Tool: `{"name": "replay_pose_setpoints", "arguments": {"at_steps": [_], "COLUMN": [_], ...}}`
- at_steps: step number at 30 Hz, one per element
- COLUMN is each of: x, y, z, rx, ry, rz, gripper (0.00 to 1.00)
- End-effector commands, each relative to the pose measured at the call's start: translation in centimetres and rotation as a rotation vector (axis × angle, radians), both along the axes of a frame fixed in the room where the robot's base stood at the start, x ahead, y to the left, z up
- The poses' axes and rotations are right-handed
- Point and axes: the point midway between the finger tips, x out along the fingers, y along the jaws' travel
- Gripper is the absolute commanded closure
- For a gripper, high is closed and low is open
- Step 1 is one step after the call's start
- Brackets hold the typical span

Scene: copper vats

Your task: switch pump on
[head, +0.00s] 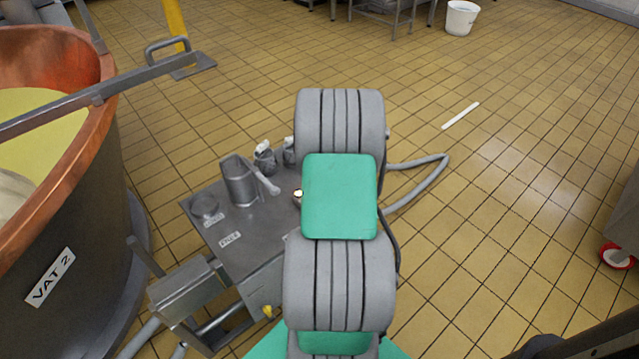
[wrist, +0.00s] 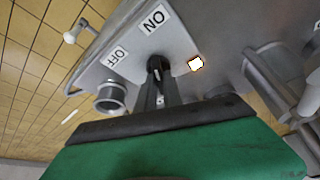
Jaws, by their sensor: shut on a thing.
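The pump's steel control panel (wrist: 135,72) fills the middle of the wrist view, with an ON label (wrist: 155,18) and an OFF label (wrist: 114,56). A dark switch (wrist: 154,62) sits between and below the labels. My gripper (wrist: 158,80) is shut on this switch, its narrow fingers largely covering it; the switch's exact angle is hard to tell. A small lamp (wrist: 196,64) beside it glows bright white with an orange edge. In the head view the steel pump unit (head: 245,225) stands on the floor, and my arm hides the switch and gripper.
A copper vat marked VAT 2 (head: 75,245) stands at the left, close to the pump unit. A steel jug-like container (head: 239,182) stands on the unit. A grey hose (head: 430,180) loops on the floor behind my arm. Tiled floor to the right is mostly clear.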

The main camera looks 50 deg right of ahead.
Motion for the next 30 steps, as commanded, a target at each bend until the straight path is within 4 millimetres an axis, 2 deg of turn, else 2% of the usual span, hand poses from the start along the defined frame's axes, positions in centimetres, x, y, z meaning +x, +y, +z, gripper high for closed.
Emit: {"name": "replay_pose_setpoints", "arguments": {"at_steps": [7,20,21,28,30], "x": [0.1,0.1,0.09,0.06,0.06], "y": [-0.03,-0.06,-0.07,-0.03,-0.01], "z": [0.12,0.11,0.11,0.06,0.05], "rx": [-0.001,-0.002,-0.002,-0.001,-0.001], "ry": [-0.002,-0.002,-0.002,-0.001,-0.001], "rz": [-0.061,-0.07,-0.07,-0.069,-0.069], "gripper": [1.0,1.0,0.87,0.68,0.67]}}
